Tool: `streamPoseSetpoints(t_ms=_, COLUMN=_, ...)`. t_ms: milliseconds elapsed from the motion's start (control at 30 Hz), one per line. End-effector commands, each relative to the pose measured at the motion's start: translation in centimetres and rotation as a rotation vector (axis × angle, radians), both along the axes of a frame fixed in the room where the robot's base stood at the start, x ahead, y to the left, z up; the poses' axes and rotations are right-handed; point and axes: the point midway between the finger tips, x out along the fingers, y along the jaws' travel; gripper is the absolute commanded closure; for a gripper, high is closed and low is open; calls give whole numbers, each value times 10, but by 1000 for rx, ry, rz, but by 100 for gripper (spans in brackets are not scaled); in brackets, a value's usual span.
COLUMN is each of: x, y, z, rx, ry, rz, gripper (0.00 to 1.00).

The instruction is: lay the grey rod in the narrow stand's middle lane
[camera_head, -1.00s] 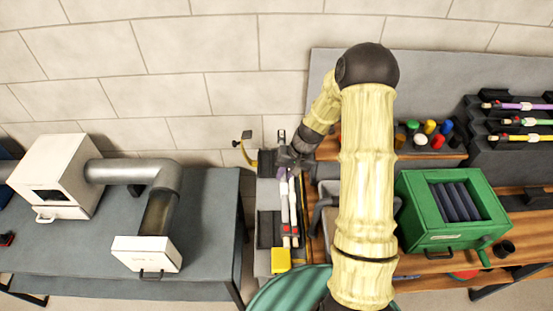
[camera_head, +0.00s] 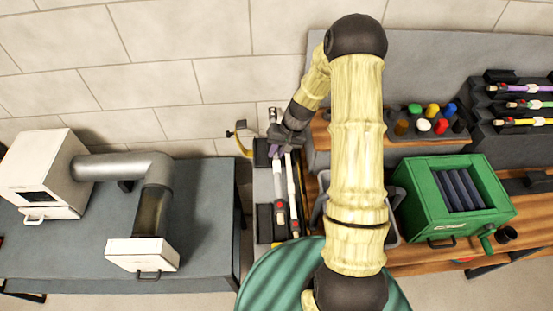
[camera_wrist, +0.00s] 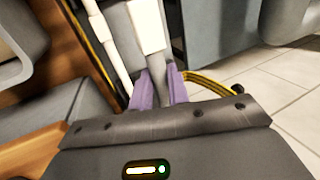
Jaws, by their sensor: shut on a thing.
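My gripper (camera_head: 284,148) is over the far end of the narrow stand (camera_head: 264,188), against the wall side. In the wrist view its purple fingers (camera_wrist: 160,88) are shut on a dark grey section of the grey rod (camera_wrist: 157,98), with a white part beyond. In the head view this rod (camera_head: 279,184) points towards me along the stand, with a red band and dark end. A second pale rod (camera_head: 292,190) lies just to its right, roughly parallel. I cannot tell whether the held rod touches the stand or which lane is under it.
A grey bin (camera_head: 394,228) stands right of the stand, partly behind my arm. Further right are a green box (camera_head: 420,215) and a dark rack (camera_head: 492,140) with several coloured rods. A grey table (camera_head: 205,215) with a white duct unit is at left. A green ribbed disc (camera_head: 262,285) covers the near end.

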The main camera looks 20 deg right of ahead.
Motion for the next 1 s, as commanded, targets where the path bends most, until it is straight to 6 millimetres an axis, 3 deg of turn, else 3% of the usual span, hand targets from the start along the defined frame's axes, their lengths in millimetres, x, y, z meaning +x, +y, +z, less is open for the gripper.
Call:
streamPoseSetpoints(t_ms=400, x=0, y=0, z=-53, rx=1, ry=-1, rz=0, gripper=100)
streamPoseSetpoints(t_ms=1000, x=0, y=0, z=-64, rx=0, ry=-1, rz=1, gripper=100)
